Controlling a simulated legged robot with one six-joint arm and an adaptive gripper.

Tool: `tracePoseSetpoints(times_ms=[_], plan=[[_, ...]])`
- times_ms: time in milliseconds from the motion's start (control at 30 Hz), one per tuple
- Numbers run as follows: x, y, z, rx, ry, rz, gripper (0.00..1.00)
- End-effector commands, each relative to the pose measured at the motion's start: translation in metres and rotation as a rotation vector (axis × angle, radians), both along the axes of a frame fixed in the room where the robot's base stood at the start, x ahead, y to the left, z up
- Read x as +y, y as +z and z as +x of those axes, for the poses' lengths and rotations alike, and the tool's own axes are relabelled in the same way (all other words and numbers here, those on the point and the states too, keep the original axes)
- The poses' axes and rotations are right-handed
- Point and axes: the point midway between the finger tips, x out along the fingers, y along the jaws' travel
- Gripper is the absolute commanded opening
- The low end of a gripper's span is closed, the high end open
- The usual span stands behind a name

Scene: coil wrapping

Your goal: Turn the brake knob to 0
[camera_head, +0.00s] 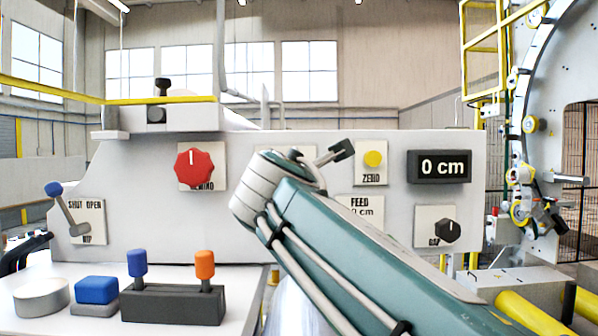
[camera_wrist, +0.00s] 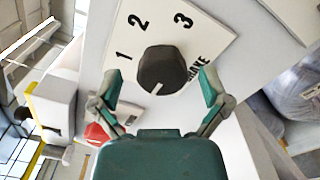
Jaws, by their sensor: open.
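The dark brake knob (camera_wrist: 162,68) is in the middle of the wrist view, on a white plate (camera_wrist: 207,42) marked 1, 2, 3 and BRAKE. The plate appears rotated in this view. The knob's white pointer line points down and slightly left in the picture, away from the visible numbers; no 0 is visible. My gripper (camera_wrist: 161,77) is open, one finger on each side of the knob, with visible gaps. In the head view my arm hides the brake knob; a dark finger of my gripper (camera_head: 342,152) shows beyond the wrist.
The machine panel (camera_head: 130,190) also carries a red knob (camera_head: 194,169), a yellow ZERO button (camera_head: 373,159), a 0 cm display (camera_head: 440,167) and a black knob (camera_head: 447,231). Blue (camera_head: 137,263) and orange (camera_head: 205,264) levers stand on the front console. A large ring machine (camera_head: 520,110) is at right.

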Motion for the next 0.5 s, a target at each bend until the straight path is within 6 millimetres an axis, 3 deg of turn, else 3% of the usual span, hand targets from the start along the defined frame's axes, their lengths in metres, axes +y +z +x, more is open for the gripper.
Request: tracePoseSetpoints(times_ms=[300, 500], plan=[[-0.002, 0.001, -0.066, -0.003, 0.004, 0.004, 0.96], [0.001, 0.001, -0.098, -0.003, 0.003, 0.002, 0.96]])
